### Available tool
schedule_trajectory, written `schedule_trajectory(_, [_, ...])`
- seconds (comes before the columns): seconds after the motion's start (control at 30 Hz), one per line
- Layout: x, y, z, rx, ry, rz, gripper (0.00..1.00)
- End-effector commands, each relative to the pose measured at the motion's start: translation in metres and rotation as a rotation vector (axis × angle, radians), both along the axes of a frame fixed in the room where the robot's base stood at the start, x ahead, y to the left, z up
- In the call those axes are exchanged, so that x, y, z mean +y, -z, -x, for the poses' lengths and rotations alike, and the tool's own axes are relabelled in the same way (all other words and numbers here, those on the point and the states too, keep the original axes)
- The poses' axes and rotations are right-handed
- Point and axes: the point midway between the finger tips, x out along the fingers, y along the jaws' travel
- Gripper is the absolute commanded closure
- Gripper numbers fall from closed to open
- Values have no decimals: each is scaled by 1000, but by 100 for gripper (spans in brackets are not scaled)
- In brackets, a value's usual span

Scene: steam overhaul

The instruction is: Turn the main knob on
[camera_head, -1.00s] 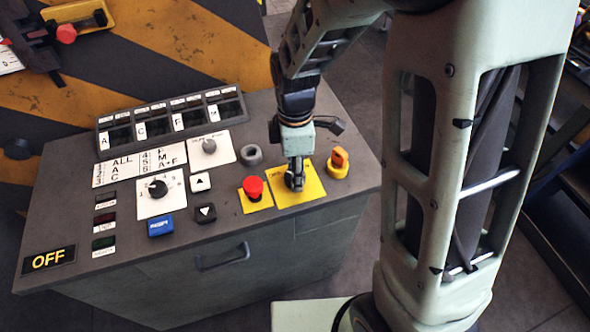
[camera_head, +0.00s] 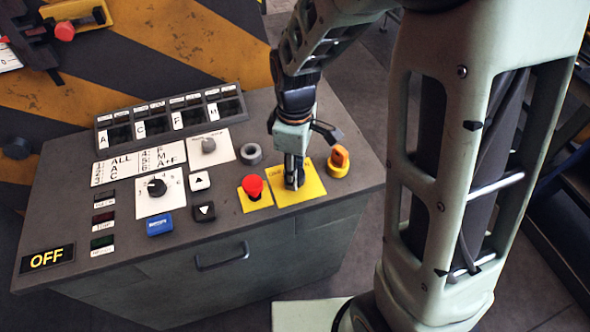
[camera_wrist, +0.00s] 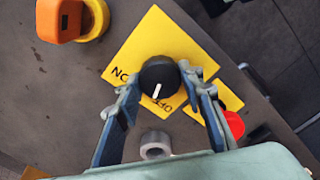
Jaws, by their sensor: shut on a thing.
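The main knob (camera_wrist: 158,72) is round and black with a white pointer line, on a yellow plate (camera_wrist: 150,35). In the wrist view its pointer faces down towards partly hidden lettering. My gripper (camera_wrist: 162,90) is shut on the knob, one finger on each side. In the head view my gripper (camera_head: 293,184) points down onto the yellow plate (camera_head: 309,187) and largely hides the knob. The lit display (camera_head: 47,259) at the panel's front left reads OFF.
A red mushroom button (camera_head: 252,186) stands close left of my gripper, and an orange switch (camera_head: 339,158) on a yellow base close right. A grey ring (camera_head: 251,153) is behind. A black selector dial (camera_head: 157,187) and blue button (camera_head: 159,224) are farther left.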

Motion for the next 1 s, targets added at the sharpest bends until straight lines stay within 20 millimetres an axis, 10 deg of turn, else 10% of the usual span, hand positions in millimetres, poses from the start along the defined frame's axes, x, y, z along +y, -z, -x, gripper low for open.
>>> schedule_trajectory(1.0, [0, 0, 0, -1, 939, -1, 89])
